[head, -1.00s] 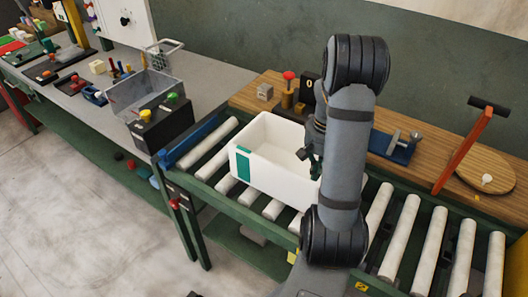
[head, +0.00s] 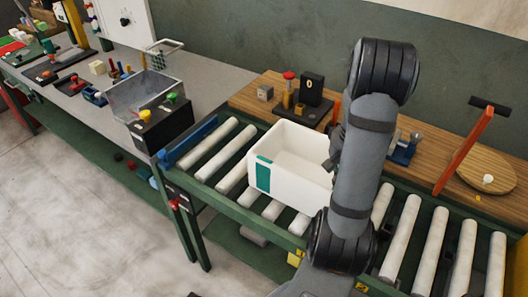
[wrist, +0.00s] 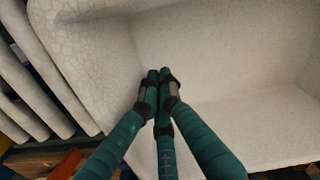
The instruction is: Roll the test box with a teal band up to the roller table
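The white open-topped test box (head: 310,178) with a teal band (head: 263,174) down its near left corner stands upright on the rollers. It is empty where I can see into it. Its right end is hidden behind my arm. My gripper (head: 334,152) reaches down at the box's right part, mostly hidden by the arm in the head view. In the wrist view, my gripper's green fingers (wrist: 160,76) are shut together with nothing between them, over the white inside of the box (wrist: 225,60). I cannot tell whether the tips touch the wall.
White rollers (head: 437,248) run on to the right of the box, clear of objects. Bare rollers (head: 208,147) and a blue bar (head: 190,142) lie to the left. Behind is a wooden shelf with a black counter block (head: 311,88) and an orange-handled lever (head: 464,150).

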